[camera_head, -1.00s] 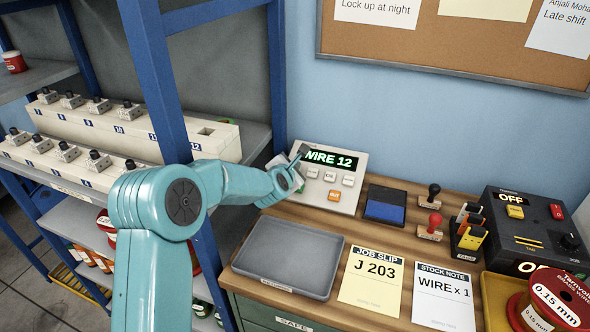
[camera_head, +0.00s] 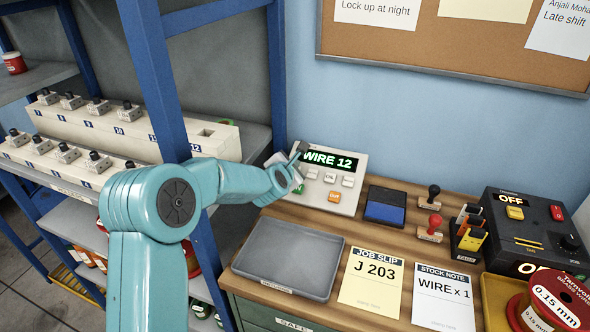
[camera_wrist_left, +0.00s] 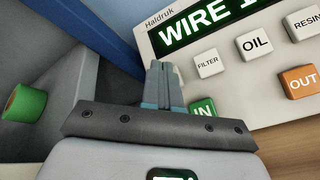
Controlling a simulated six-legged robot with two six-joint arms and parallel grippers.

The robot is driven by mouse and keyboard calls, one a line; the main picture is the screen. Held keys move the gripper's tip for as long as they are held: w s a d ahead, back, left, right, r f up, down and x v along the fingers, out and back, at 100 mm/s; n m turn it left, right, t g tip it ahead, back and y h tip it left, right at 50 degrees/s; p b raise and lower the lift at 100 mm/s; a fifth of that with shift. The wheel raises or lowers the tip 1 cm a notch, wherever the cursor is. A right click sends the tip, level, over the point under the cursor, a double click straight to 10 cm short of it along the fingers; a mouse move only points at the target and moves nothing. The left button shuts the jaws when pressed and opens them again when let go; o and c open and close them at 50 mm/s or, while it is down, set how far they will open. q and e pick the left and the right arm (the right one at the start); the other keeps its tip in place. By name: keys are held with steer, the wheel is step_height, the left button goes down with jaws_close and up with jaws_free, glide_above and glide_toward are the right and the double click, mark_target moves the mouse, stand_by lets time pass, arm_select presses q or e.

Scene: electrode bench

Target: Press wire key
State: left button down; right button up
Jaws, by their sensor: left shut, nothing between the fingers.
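The keypad device (camera_head: 357,159) stands at the back left of the bench, its green display (camera_head: 331,159) reading WIRE 12. In the left wrist view its display (camera_wrist_left: 205,22) is cut off at the right. The FILTER key (camera_wrist_left: 208,64), OIL key (camera_wrist_left: 255,43), orange OUT key (camera_wrist_left: 301,82) and green IN key (camera_wrist_left: 203,109) show there. I cannot read a wire key; my fingers hide the area left of FILTER. My left gripper (camera_head: 297,152) is shut and empty at the device's left side. Its fingertips (camera_wrist_left: 161,66) are close to the panel; I cannot tell whether they touch.
A blue shelf post (camera_head: 160,80) stands close behind my left arm. A grey tray (camera_head: 288,262), a job slip (camera_head: 371,283) and a blue ink pad (camera_head: 385,204) lie on the bench. Stamps (camera_head: 430,229) and a black switch box (camera_head: 530,228) are further right.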

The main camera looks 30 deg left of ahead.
arm_select(q)
steer(key=r, duration=0.1)
steer(key=s+r+p, duration=0.1)
steer(key=r, duration=0.1)
steer(key=s+r+p, duration=0.1)
steer(key=shift+d+r, duration=0.25)
steer(key=shift+r, duration=0.1)
steer(key=shift+w, duration=0.1)
stand_by(0.6)
